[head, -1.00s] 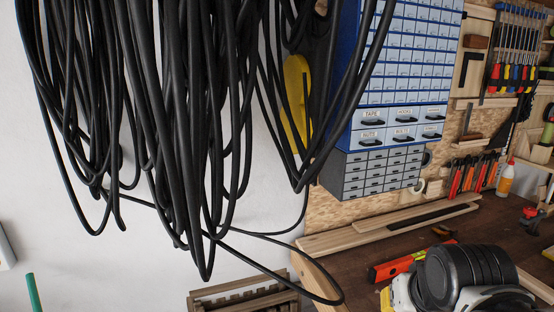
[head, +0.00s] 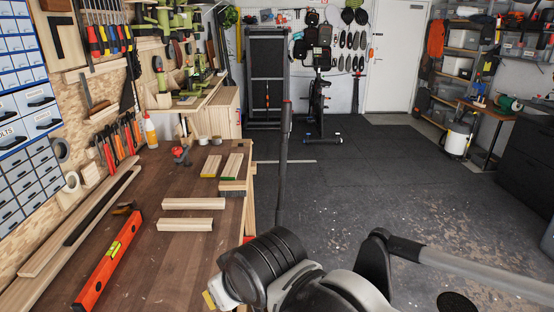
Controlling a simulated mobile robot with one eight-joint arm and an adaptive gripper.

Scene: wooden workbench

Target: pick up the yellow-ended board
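The yellow-ended board (head: 211,166) is a short, light wooden board lying on the far part of the workbench (head: 150,240), with a yellow near end. A similar board with a green near end (head: 231,166) lies just to its right, with a small gap between them. Parts of my own arm fill the bottom centre of the head view, beyond the bench's right edge. My gripper's fingers do not show, so I cannot see whether it holds anything.
Two plain boards (head: 194,204) (head: 185,225) lie nearer. A dark brush-like block (head: 232,188) is close behind them. A red level (head: 107,262) and long planks (head: 80,220) lie left. A red clamp-like tool (head: 180,154) stands farther back. Open floor (head: 400,190) lies right.

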